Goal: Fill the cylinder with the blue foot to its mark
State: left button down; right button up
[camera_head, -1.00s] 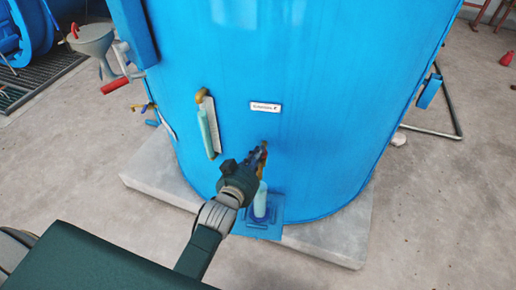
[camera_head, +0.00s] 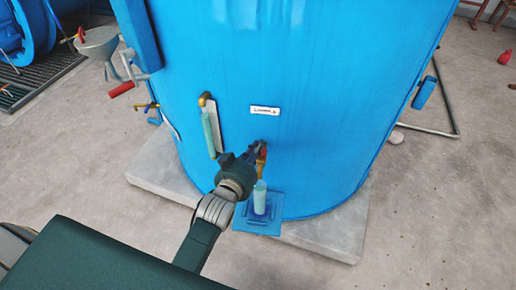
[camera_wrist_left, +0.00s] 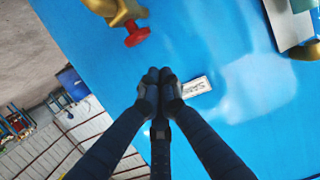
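The cylinder (camera_head: 260,198), pale blue-green, stands upright on a blue shelf (camera_head: 247,228) at the foot of the big blue tank (camera_head: 290,90). Its foot is small and bluish; the mark and level are too small to read. A brass tap with a red handle (camera_head: 263,154) sits on the tank wall above it, partly hidden by my gripper. My left gripper (camera_head: 258,147) is beside the tap, left of and above the cylinder. In the left wrist view its fingertips (camera_wrist_left: 160,78) are together and empty, apart from the red handle (camera_wrist_left: 136,35). My right gripper is not in view.
A sight tube (camera_head: 208,132) with brass fittings is on the tank to the left. A white label (camera_head: 265,111) is above the tap. A grey funnel (camera_head: 96,42) and red-gripped lever (camera_head: 121,89) stand farther left. The tank rests on a concrete plinth (camera_head: 335,235).

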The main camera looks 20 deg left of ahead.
pick_arm(q)
jog(key=b+v, duration=0.1)
jog(key=v, duration=0.7)
jog(key=shift+s, duration=0.35)
jog(key=r+b, duration=0.2)
jog(key=b, duration=0.1)
jog(key=shift+b, duration=0.3)
jog(key=shift+a, duration=0.1)
